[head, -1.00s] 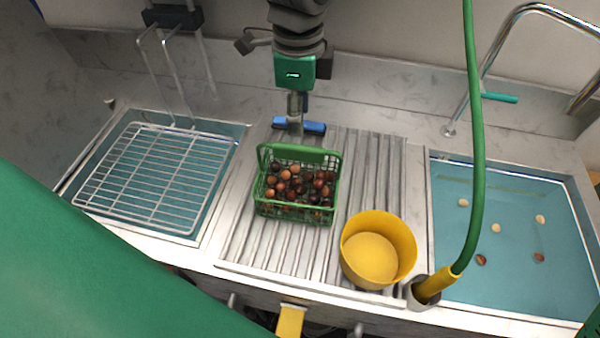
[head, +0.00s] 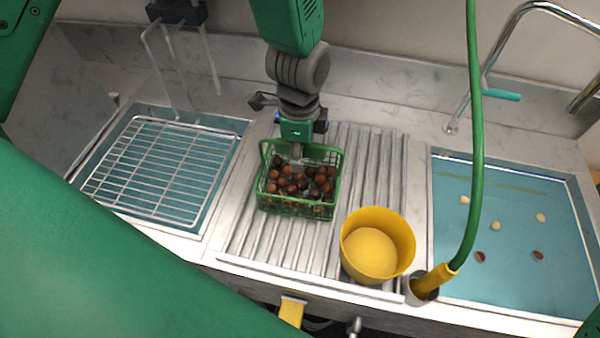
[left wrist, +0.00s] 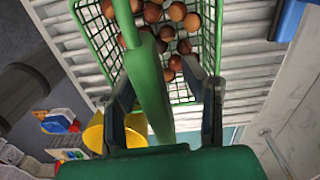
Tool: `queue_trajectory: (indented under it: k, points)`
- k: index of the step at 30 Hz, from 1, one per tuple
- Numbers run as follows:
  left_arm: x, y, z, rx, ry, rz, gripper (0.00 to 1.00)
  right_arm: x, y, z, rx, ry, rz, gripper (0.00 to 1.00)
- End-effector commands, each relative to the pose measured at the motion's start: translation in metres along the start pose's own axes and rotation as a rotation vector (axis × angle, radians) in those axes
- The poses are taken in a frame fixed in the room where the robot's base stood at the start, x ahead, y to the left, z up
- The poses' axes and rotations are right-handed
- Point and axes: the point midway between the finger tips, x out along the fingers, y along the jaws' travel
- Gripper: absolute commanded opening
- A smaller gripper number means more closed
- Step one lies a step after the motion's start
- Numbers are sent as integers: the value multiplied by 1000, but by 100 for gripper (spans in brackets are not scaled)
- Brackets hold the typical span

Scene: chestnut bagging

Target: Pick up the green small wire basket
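The green small wire basket (head: 264,190) stands on the ribbed drainboard, filled with brown chestnuts (head: 297,184). Its green handle (left wrist: 150,85) is raised at the basket's back side. My left gripper (head: 297,158) comes down from the top of the head view to the handle and hides part of it. In the left wrist view, my left gripper (left wrist: 168,85) is open, one finger on each side of the handle. A gap shows between the handle and the right-hand finger. My right gripper is not in view.
A yellow bowl (head: 400,230) stands right of the basket. A wire rack (head: 150,170) lies over the left basin. The right basin (head: 515,240) holds water and several chestnuts. A green hose (head: 476,130) and a faucet (head: 490,70) rise at the right.

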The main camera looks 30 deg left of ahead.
Motion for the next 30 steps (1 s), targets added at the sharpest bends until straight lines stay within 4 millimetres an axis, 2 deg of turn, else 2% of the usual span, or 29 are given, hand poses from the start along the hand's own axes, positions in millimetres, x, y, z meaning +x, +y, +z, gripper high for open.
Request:
queue_trajectory:
  k: [3,4,6,7,20,23,30]
  points:
    - [0,0,0,1,0,0,39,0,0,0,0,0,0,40]
    - [0,0,0,0,0,0,32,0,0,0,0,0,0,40]
    - [0,0,0,0,0,0,7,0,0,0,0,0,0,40]
    - [0,0,0,0,1,0,0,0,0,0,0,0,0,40]
    - [-6,-1,1,0,3,-1,0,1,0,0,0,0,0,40]
    - [-20,-2,0,0,3,-5,0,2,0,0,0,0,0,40]
    - [-68,-1,0,0,4,-6,0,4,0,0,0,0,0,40]
